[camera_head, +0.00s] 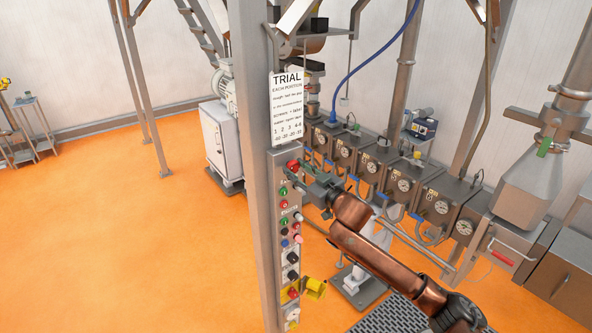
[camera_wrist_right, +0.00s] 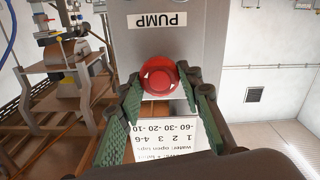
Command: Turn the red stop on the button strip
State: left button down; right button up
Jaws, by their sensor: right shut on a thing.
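The button strip (camera_head: 281,256) runs down a grey post in the head view, with several coloured buttons on it. The red stop (camera_head: 293,165) is at its top, just below the white TRIAL sign. It shows as a round red knob (camera_wrist_right: 159,76) in the right wrist view. My right gripper (camera_head: 300,171) reaches the strip from the right. Its green-padded fingers (camera_wrist_right: 163,90) are shut on the red stop, one on each side. Part of the knob's sides is hidden by the pads. My left gripper is not in view.
A PUMP label (camera_wrist_right: 157,20) is close to the red stop. The TRIAL sign (camera_head: 288,107) hangs just above it. A second red button on yellow (camera_head: 293,293) is low on the strip. Grey machine blocks with gauges (camera_head: 404,186) stand behind. The orange floor at left is clear.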

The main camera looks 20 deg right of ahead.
jog(key=m+p, duration=0.3)
jog(key=m, duration=0.1)
jog(key=shift+r, duration=0.15)
jog(key=shift+m+p, duration=1.15)
jog(key=shift+m, duration=0.65)
jog(key=shift+d, duration=0.1)
jog(key=o, duration=1.2)
jog(key=shift+c, duration=0.2)
